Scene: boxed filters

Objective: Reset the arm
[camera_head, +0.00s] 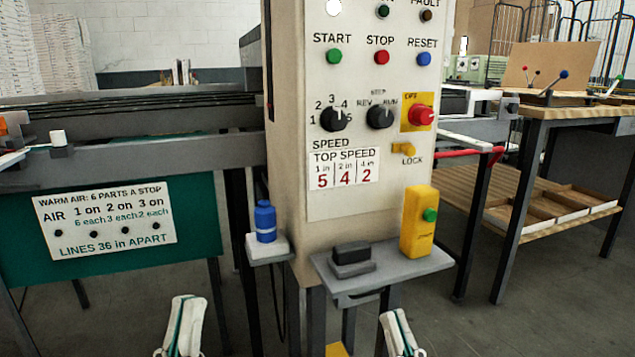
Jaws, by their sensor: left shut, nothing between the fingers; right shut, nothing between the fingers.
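My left gripper (184,322) shows at the bottom edge, left of centre, pointing up. It is shut and empty. My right gripper (398,330) shows at the bottom edge, right of centre, also shut and empty. Both are in front of a tall pale control panel (290,150) and touch nothing that I can see. The rest of both arms is below the frame.
A grey shelf (425,262) on the panel holds a dark block (352,253) and a yellow box with a green button (419,222). A blue bottle (265,222) stands on a small ledge to its left. A wooden workbench (575,112) stands right; a green board (100,260) hangs left.

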